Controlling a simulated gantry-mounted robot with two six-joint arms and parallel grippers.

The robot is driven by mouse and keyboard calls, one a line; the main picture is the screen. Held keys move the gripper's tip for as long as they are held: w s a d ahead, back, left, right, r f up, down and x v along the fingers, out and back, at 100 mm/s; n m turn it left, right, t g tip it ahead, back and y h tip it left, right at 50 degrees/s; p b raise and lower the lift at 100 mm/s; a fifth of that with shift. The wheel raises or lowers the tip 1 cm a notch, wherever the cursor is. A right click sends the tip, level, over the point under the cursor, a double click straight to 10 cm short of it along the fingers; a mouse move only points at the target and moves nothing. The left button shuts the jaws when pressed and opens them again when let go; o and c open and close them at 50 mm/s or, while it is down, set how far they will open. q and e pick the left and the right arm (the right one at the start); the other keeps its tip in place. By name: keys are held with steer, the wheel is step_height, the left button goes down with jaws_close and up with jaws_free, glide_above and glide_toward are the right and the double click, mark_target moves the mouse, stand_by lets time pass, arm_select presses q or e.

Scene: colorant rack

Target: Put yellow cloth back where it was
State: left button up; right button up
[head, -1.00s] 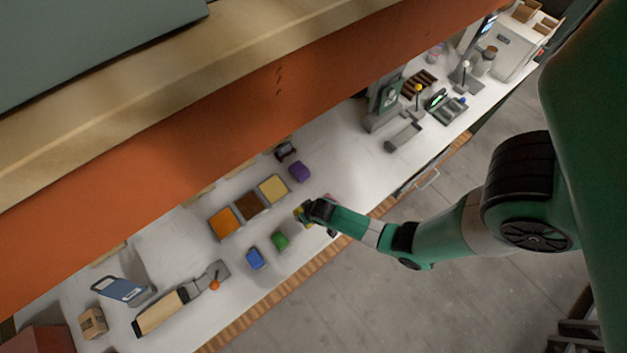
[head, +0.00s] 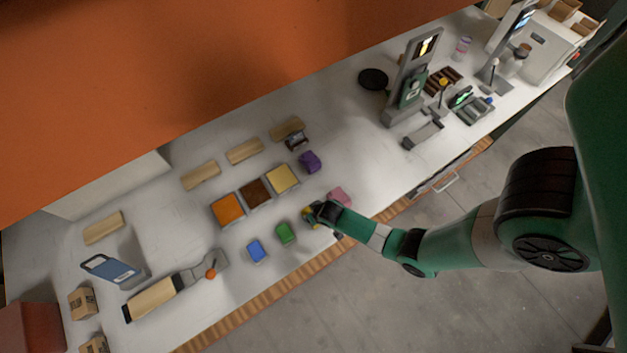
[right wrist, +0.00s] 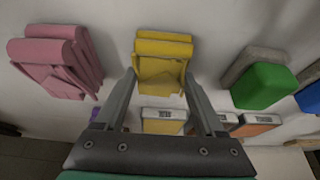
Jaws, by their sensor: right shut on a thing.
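The yellow cloth (right wrist: 162,48) is folded and sits between the fingertips of my right gripper (right wrist: 160,76) in the right wrist view. The fingers are closed on its two sides. In the head view, my right gripper (head: 313,214) is over the table's front part, between the green and pink cloths, and mostly hides the yellow cloth. I cannot tell whether the cloth touches the table. My left gripper is not in view.
The pink cloth (right wrist: 55,62) and green cloth (right wrist: 263,86) lie on either side. An orange beam (head: 200,60) spans above.

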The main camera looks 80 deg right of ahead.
steer(key=o, duration=1.3)
steer(key=shift+f, duration=0.1)
steer(key=p+v, duration=0.6)
steer(key=v, duration=0.1)
steer(key=shift+d+r, duration=0.1)
steer(key=shift+r, duration=0.1)
steer(key=shift+r+p, duration=0.2)
steer(key=shift+p, duration=0.15)
steer(key=shift+s, duration=0.1)
